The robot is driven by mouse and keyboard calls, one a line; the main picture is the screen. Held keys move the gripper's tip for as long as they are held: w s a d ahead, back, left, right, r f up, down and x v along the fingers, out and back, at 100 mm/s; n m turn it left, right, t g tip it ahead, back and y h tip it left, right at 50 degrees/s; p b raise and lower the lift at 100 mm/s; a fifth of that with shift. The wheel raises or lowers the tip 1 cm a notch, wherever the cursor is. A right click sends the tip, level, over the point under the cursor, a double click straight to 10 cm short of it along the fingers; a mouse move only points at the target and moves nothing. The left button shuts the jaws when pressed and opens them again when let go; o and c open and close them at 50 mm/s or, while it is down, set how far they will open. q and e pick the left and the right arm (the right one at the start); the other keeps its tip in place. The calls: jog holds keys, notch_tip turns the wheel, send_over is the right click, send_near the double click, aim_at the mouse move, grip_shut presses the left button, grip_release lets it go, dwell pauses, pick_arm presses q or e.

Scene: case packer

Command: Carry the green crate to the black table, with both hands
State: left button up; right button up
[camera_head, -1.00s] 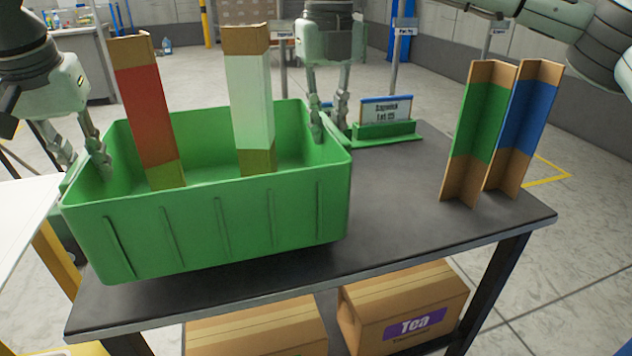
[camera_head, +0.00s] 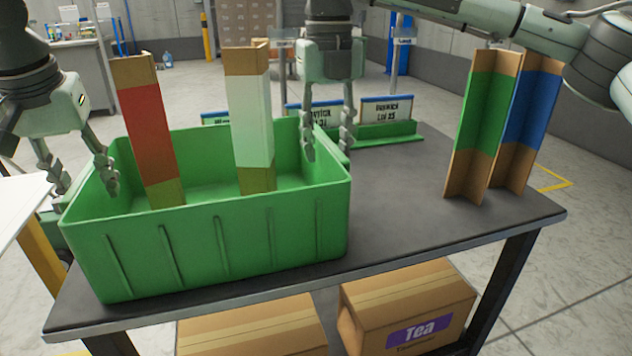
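The green crate (camera_head: 215,240) stands upright on the black table (camera_head: 410,215), near its front edge, with no visible gap beneath it. A red-banded post (camera_head: 147,135) and a white-banded post (camera_head: 250,120) stand inside it. My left gripper (camera_head: 82,178) is open at the crate's left wall, one finger inside and one outside, with space between fingers and wall. My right gripper (camera_head: 327,150) is open at the right wall near the far corner, its left finger inside and its right finger outside. The outer fingers are partly hard to place against the walls.
A green-banded post (camera_head: 480,125) and a blue-banded post (camera_head: 525,120) stand on the table's right. A green sign stand (camera_head: 388,132) is behind. A cardboard Tea box (camera_head: 405,310) sits below. A white surface (camera_head: 20,200) lies left. Table space right of the crate is clear.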

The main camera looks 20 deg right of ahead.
pick_arm(q)
jog(key=shift+s+d+r, duration=0.1)
jog(key=shift+r, duration=0.35)
pick_arm(e)
jog(key=shift+a, duration=0.1)
pick_arm(q)
jog(key=v, duration=1.1)
jog(key=shift+s, duration=0.1)
pick_arm(e)
notch_tip(320, 180, up, 12)
